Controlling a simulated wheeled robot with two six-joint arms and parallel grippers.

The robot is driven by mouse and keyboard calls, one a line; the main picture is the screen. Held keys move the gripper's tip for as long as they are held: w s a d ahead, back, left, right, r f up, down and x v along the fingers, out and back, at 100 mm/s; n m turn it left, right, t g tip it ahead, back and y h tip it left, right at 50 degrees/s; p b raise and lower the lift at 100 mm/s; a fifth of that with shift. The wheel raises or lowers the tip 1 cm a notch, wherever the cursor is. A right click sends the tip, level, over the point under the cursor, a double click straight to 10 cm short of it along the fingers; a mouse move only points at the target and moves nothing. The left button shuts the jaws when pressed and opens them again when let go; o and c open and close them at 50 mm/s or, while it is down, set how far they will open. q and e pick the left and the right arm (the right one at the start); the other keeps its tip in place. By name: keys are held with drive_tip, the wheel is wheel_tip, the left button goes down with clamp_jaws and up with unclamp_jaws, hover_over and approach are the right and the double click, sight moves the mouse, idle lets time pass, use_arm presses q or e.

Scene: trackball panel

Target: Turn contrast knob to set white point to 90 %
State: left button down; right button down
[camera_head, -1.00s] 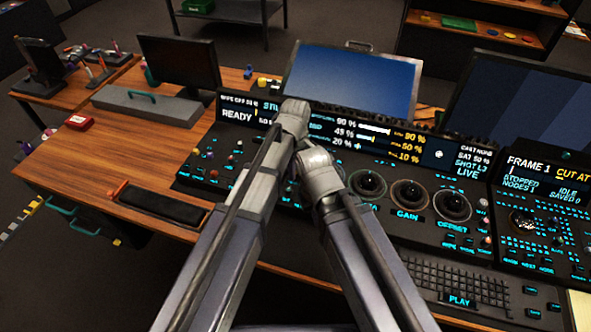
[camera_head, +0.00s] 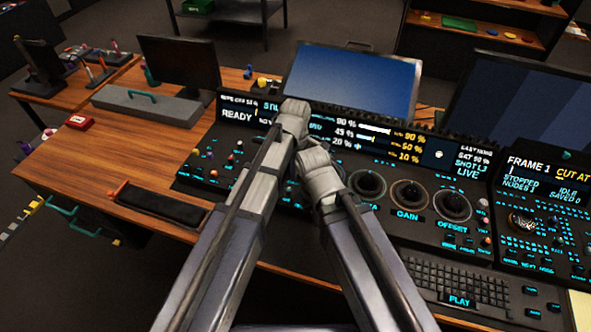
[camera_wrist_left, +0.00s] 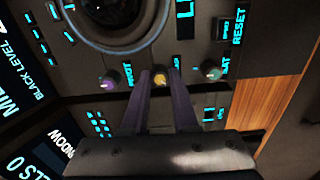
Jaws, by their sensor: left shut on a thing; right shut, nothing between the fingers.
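In the left wrist view the fingers of my left gripper (camera_wrist_left: 164,92) are shut on a small knob with a yellow top (camera_wrist_left: 160,79). I cannot read the gripped knob's label. In the head view my left gripper (camera_head: 293,118) is higher, over the panel's left part, its fingertips hidden. My right gripper (camera_head: 317,165) is shut and empty just below it. The panel display (camera_head: 375,139) has rows with white and yellow percentages; the top row seems to read 90 % in both. Row names are partly covered.
Three large trackballs, one of them (camera_head: 410,194), sit right of my grippers. A keyboard (camera_head: 455,285) lies in front. The wooden desk (camera_head: 110,165) is open at the left, with a black pad (camera_head: 163,205) near its front edge.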

use_arm(q)
drive_tip(key=c, duration=0.7)
unclamp_jaws()
drive_tip(key=shift+r, duration=0.15)
use_arm(e)
drive_tip(key=shift+r, duration=0.15)
use_arm(q)
wheel_tip(320, 180, up, 8)
drive_tip(key=p, duration=0.8)
drive_tip(key=shift+f, duration=0.2)
use_arm(e)
wheel_tip(320, 180, up, 8)
drive_tip(key=shift+f, duration=0.25)
